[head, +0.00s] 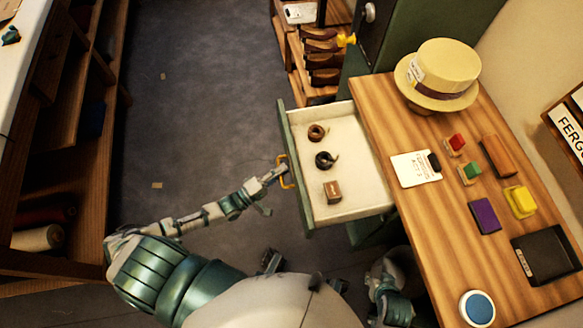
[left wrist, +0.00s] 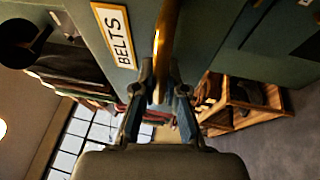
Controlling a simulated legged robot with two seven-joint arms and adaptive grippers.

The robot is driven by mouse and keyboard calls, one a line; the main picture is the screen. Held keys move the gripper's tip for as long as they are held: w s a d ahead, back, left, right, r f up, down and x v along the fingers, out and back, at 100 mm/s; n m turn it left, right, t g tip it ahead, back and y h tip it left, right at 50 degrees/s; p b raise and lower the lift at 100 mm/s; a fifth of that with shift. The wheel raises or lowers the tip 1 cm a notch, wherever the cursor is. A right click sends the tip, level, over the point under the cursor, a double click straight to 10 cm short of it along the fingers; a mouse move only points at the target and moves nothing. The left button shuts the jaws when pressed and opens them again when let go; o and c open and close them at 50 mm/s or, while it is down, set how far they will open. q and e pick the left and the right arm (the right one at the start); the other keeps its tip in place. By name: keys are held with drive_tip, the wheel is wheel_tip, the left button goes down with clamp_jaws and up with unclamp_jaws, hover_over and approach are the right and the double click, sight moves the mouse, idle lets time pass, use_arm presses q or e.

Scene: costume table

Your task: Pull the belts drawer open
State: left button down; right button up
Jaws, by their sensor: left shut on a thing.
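The belts drawer (head: 295,165) is a green-fronted drawer that stands pulled out from under the wooden tabletop. Inside its pale tray lie a brown coiled belt (head: 317,132), a black coiled belt (head: 325,160) and a small brown box (head: 333,192). Its yellow handle (head: 285,172) is on the front. My left gripper (head: 279,172) is shut on the handle. In the left wrist view the fingers (left wrist: 160,92) close around the brass handle (left wrist: 166,40), beside the BELTS label (left wrist: 116,36). My right arm (head: 390,290) shows low in the head view; its fingers are not clear.
The tabletop (head: 440,220) holds a straw hat (head: 438,75), a white card (head: 415,168), several coloured blocks, a black tray (head: 548,255) and a blue-topped round tin (head: 477,308). Shelves (head: 70,90) stand at left. The floor (head: 195,100) between is mostly clear.

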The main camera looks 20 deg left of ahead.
use_arm(q)
drive_tip(key=shift+s+a+f, duration=0.3)
drive_tip(key=shift+s+f, duration=0.05)
drive_tip(key=c, duration=1.3)
unclamp_jaws()
drive_tip(key=shift+o, duration=0.5)
drive_tip(key=shift+w+r, duration=0.15)
drive_tip(key=v, duration=1.2)
